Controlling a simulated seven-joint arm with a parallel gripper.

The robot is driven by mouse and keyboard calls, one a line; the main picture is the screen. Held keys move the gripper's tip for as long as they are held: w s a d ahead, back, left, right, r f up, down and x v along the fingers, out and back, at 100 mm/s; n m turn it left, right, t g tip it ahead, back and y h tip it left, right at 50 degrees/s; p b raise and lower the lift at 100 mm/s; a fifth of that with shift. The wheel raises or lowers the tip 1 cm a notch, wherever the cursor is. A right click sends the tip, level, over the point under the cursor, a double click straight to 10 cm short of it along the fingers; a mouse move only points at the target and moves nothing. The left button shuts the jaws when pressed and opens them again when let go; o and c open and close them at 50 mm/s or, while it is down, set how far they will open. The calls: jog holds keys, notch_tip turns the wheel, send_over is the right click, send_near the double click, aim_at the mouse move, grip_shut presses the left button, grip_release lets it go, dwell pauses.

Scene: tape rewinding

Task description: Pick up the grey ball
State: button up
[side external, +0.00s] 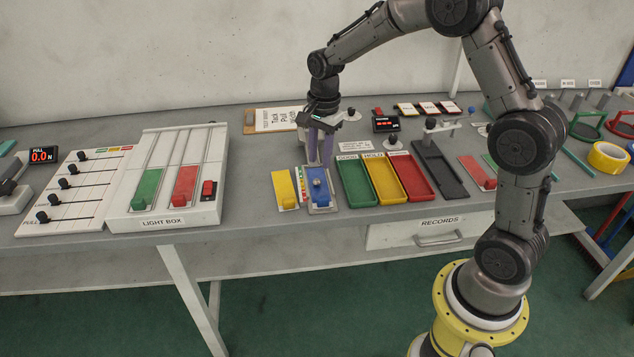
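My gripper (320,163) points down over the blue block (319,188) on its pale base. Its two purple fingers are apart with a narrow gap, and nothing shows between them. A small round bluish-grey thing (316,182) sits on the blue block just below the fingertips; it is too small to tell if it is the grey ball. A dark round knob or ball (392,138) and a grey one (431,123) stand farther right, apart from the gripper. I cannot tell which is the grey ball.
A yellow block (284,188) stands left of the blue block. Green (356,182), yellow (385,181) and red (411,178) trays and a dark tray (438,172) lie to the right. The light box (168,180) is at left. Bare table shows between the light box and yellow block.

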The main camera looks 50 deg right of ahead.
aim_at(318, 179)
jog(key=shift+a+f, duration=0.15)
jog(key=shift+f, duration=1.35)
jog(key=shift+a+f, duration=0.15)
jog(key=shift+f, duration=1.3)
grip_shut()
